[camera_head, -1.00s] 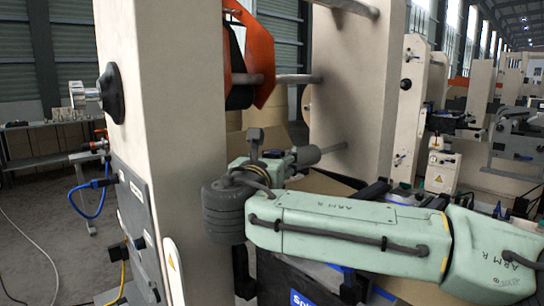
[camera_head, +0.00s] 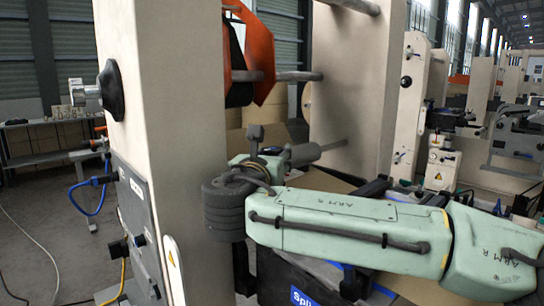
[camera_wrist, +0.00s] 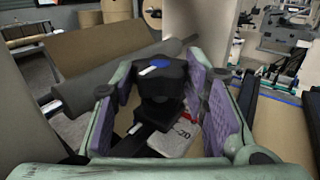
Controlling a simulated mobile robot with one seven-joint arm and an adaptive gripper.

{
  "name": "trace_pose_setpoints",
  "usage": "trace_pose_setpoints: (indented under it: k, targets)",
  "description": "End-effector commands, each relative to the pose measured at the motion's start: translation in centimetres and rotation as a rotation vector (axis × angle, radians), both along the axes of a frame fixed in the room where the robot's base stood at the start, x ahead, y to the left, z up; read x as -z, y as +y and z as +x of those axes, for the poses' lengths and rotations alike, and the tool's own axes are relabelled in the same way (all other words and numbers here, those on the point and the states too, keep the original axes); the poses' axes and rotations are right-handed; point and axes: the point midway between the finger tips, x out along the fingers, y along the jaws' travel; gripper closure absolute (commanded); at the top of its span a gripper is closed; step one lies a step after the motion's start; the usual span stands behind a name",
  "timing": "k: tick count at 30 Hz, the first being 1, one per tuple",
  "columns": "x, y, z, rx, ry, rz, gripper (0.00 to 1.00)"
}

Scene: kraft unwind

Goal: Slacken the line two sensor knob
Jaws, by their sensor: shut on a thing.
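In the wrist view, a black knob (camera_wrist: 160,76) with a blue and white mark on top sits between the purple-padded fingers of my gripper (camera_wrist: 164,92). My gripper is shut on it, one finger on each side. The knob stands on a black bracket (camera_wrist: 148,140), beside a white label (camera_wrist: 182,136) printed with "20". The fingers partly hide the knob's sides. In the head view my wrist is beside the beige upright, and I cannot make out the fingertips or the knob there.
A large beige upright (camera_head: 165,110) stands left of my arm, and another beige upright (camera_head: 350,90) stands behind it. Rods and an orange bracket (camera_head: 262,50) are above my wrist. In the wrist view a long grey roller (camera_wrist: 115,78) runs close behind the knob.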

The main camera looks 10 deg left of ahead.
Motion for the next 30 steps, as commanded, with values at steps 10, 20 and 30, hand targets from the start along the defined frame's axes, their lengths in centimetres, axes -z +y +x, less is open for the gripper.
trace_pose_setpoints:
  k: [10,20,30]
  targets:
    - [0.08,-0.32,0.06,-0.109,0.001,0.004,0.88]
    - [0.04,-0.69,0.16,-0.387,0.000,0.005,0.88]
    - [0.16,-0.89,0.35,-0.657,0.003,-0.004,0.88]
